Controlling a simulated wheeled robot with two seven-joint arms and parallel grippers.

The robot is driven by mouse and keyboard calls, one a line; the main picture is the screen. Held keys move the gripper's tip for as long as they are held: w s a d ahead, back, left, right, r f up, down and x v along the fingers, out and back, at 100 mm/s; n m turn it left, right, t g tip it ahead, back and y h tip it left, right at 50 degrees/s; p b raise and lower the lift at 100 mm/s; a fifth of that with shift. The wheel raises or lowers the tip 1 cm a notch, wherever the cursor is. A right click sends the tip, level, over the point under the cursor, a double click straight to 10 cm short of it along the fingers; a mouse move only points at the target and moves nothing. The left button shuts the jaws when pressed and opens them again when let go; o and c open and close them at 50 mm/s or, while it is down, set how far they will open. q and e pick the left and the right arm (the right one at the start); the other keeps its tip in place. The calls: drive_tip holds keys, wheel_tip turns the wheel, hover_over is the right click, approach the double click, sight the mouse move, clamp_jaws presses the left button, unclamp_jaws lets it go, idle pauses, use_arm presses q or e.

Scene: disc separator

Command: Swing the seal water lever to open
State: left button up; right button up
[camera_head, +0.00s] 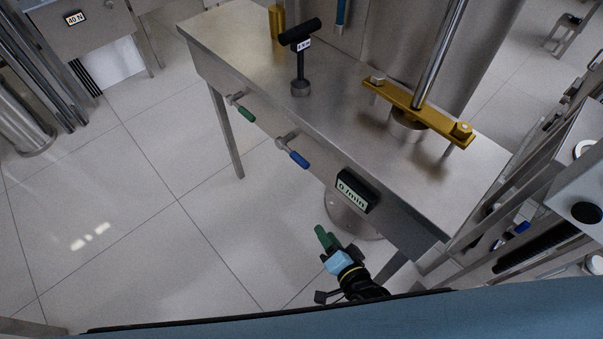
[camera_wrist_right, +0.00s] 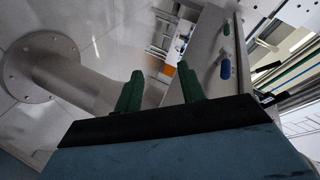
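Two small levers stick out from the front of the steel table. One has a green handle (camera_head: 246,114), the other a blue handle (camera_head: 298,159); no label shows which is the seal water lever. The blue handle also shows in the right wrist view (camera_wrist_right: 226,69), to the right of the fingers. My right gripper (camera_head: 323,237) is in front of the table, below the blue handle in the picture and apart from it. In the wrist view its green fingers (camera_wrist_right: 160,88) are apart with nothing between them. My left gripper is not in view.
The steel table (camera_head: 340,110) carries a yellow clamp bar (camera_head: 420,112) on a post and a black T-shaped handle (camera_head: 300,32). A flow display (camera_head: 352,191) is on its front edge. A round-based pedestal (camera_head: 350,215) stands under it. Floor at left is clear.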

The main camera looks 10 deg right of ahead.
sight(300, 157)
drive_tip(key=w+a+r+m+t+b, duration=0.25)
drive_tip(key=r+m+t, duration=0.2)
drive_tip(key=r, duration=0.55)
drive_tip(key=shift+m, duration=0.25)
drive_tip(key=x, duration=0.4)
drive_tip(key=b+x, duration=0.1)
drive_tip(key=x, duration=0.7)
drive_tip(key=shift+w+d, duration=0.2)
drive_tip(key=shift+w, duration=0.25)
drive_tip(key=shift+w+a, duration=0.15)
drive_tip(key=shift+w, duration=0.4)
drive_tip(key=shift+c, duration=0.8)
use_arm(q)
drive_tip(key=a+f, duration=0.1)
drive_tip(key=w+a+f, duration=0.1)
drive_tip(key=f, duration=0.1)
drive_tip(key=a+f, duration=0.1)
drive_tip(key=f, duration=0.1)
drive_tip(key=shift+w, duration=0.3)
use_arm(e)
clamp_jaws()
